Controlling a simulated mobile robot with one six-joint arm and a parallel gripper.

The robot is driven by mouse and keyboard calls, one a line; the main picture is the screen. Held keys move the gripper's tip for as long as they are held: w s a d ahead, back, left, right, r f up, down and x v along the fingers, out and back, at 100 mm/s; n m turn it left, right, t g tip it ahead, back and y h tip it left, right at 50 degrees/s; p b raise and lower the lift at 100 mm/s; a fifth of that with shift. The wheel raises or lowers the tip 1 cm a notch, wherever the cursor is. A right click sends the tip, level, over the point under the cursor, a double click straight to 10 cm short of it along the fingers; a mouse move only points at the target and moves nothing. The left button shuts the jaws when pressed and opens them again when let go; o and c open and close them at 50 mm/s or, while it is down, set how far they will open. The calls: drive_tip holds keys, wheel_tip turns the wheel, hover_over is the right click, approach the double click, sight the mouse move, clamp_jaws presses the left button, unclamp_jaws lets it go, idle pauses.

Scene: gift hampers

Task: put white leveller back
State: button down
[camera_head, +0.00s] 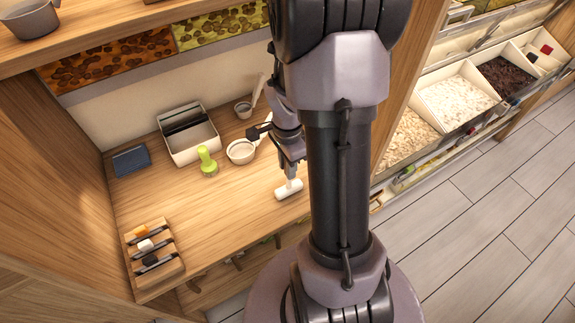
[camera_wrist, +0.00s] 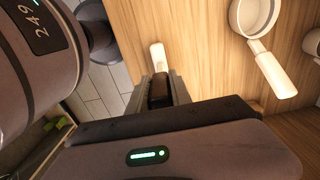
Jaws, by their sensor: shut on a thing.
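The white leveller (camera_head: 288,189) is a short, pale, rounded bar at my gripper's tips, over the front edge area of the wooden counter. My gripper (camera_head: 292,168) points down at it and is shut on it. In the wrist view, a dark block sits between the fingers of my gripper (camera_wrist: 159,92), and the white end of the leveller (camera_wrist: 158,56) shows just beyond them. I cannot tell whether the leveller touches the counter. A wooden rack (camera_head: 172,277) at the counter's front left holds orange, white and black pieces in its slots.
The scoop also shows in the wrist view (camera_wrist: 273,75). The counter between rack and gripper is clear.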

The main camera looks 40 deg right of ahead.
drive_tip(key=shift+f, duration=0.1)
idle(0.4)
drive_tip(key=c, duration=1.1)
unclamp_jaws()
wheel_tip(320, 180, up, 18)
drive_tip(key=p, duration=0.6)
drive_tip(key=shift+f, duration=0.25)
